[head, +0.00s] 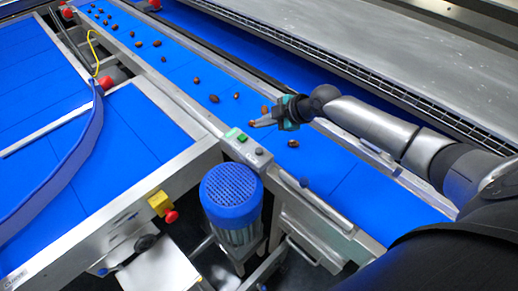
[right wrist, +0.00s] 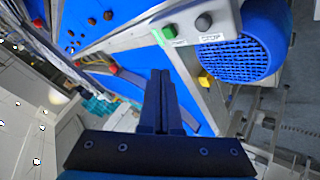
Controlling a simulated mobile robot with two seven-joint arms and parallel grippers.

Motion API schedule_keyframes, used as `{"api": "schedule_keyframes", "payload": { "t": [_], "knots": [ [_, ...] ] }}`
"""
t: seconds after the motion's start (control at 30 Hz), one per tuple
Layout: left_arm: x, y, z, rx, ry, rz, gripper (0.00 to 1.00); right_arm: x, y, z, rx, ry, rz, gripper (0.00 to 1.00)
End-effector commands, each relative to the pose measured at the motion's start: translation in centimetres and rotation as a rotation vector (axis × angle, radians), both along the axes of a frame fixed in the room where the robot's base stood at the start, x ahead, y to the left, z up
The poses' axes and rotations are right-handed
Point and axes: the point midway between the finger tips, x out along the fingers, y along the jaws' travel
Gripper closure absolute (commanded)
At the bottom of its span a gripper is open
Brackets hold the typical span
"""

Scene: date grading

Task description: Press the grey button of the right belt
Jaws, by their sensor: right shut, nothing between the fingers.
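The control box (head: 247,156) is a pale grey panel on the near rail of the right belt (head: 330,172). It carries a green button (head: 233,132) and a dark grey button (head: 258,151). My right gripper (head: 254,124) is over the belt, just beyond the box and apart from it, with its fingers closed and empty. In the right wrist view the closed fingers (right wrist: 161,78) point up the picture, below the box (right wrist: 188,20). The green button (right wrist: 169,32) and the grey button (right wrist: 203,21) both show there, the grey one near a STOP label. My left gripper is out of view.
Several brown dates (head: 214,99) lie along the belt. A blue motor (head: 232,191) stands right below the box. A yellow box with a red emergency button (head: 171,216) is on the left belt's frame. A wire guard rail (head: 330,62) runs behind.

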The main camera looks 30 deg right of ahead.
Motion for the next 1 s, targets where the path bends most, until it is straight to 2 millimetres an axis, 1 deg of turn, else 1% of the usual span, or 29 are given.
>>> {"api": "schedule_keyframes", "payload": {
  "t": [0.17,0.3,0.5,0.6,0.8,1.0],
  "knots": [
    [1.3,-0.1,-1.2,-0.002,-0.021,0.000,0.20,0.0,0.0,-1.6,0.001,0.001,0.000,1.00],
    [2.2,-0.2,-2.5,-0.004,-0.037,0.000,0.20,0.0,0.0,-3.4,0.001,0.002,-0.001,1.00],
    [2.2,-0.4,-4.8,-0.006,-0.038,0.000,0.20,0.0,0.0,-6.2,0.001,0.000,-0.001,1.00],
    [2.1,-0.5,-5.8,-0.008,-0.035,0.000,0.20,0.0,0.0,-7.3,0.000,0.000,0.000,1.00],
    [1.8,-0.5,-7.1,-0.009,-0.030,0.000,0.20,0.0,0.0,-8.5,0.000,0.000,0.000,1.00],
    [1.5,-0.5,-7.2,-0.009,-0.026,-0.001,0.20,0.0,0.0,-8.6,0.000,0.000,0.000,1.00]
  ]
}}
